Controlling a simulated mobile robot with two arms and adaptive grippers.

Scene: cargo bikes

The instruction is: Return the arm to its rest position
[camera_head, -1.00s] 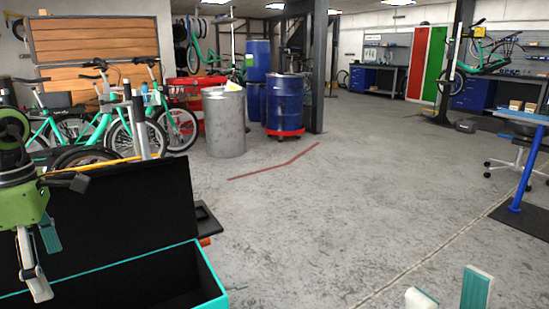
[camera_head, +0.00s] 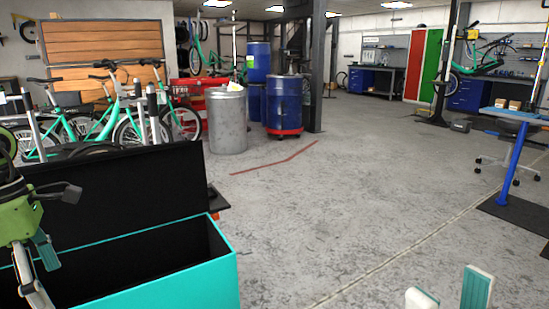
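My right gripper (camera_head: 448,292) shows at the bottom right as two pale fingertips with teal pads, well apart. Nothing is visible between them, and the rest of this arm is out of view. My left gripper (camera_head: 38,272), on a green body, comes in at the left edge. Its fingers point down and are apart, with nothing seen between them. It hangs in front of the left part of an open teal box (camera_head: 190,283) with a dark interior and a raised black lid (camera_head: 120,192). The left end of the box is cut off by the frame.
Teal bikes (camera_head: 110,110) stand behind the box. A grey metal drum (camera_head: 227,122) and a blue barrel (camera_head: 284,104) stand further back. A table with a blue leg (camera_head: 512,165) and a wheeled stool base (camera_head: 508,168) are at the right. The middle floor is clear.

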